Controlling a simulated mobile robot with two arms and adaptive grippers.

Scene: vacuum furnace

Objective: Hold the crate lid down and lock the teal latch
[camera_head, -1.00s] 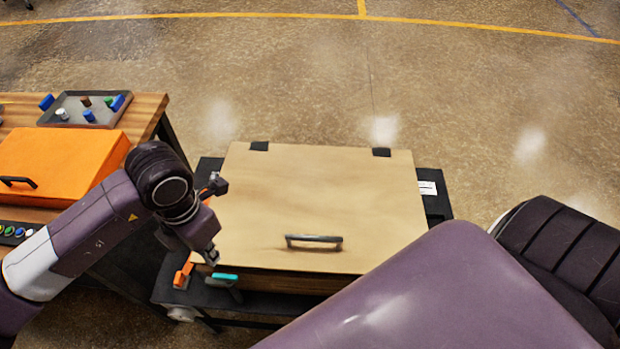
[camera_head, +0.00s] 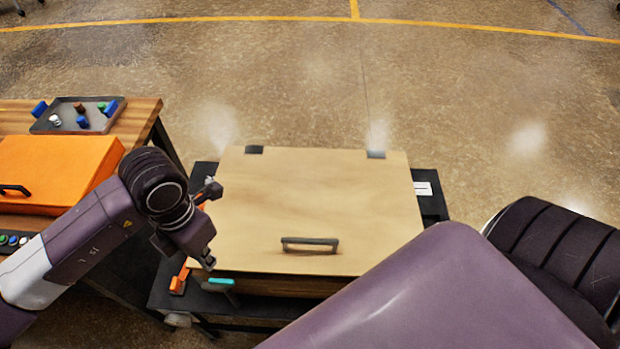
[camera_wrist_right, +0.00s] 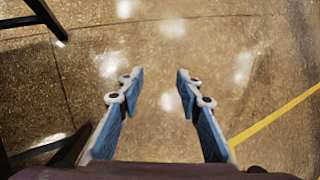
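The crate (camera_head: 300,287) has a tan wooden lid (camera_head: 320,205) with a dark handle (camera_head: 310,243). The lid lies down over the crate, and I cannot tell whether it is fully seated. The teal latch (camera_head: 221,282) is at the crate's front left, and I cannot tell whether it is locked. My left gripper (camera_head: 210,226) is at the lid's left edge, above and behind the teal latch, with its fingers apart and nothing seen between them. In the right wrist view my right gripper (camera_wrist_right: 159,80) is open and empty over bare floor, away from the crate.
An orange part (camera_head: 179,280) sits left of the teal latch. The crate stands on a dark stand (camera_head: 432,205). At the left, a wooden bench (camera_head: 143,112) carries an orange box (camera_head: 60,165), a tray (camera_head: 97,128) of small parts and buttons. Floor behind the crate is clear.

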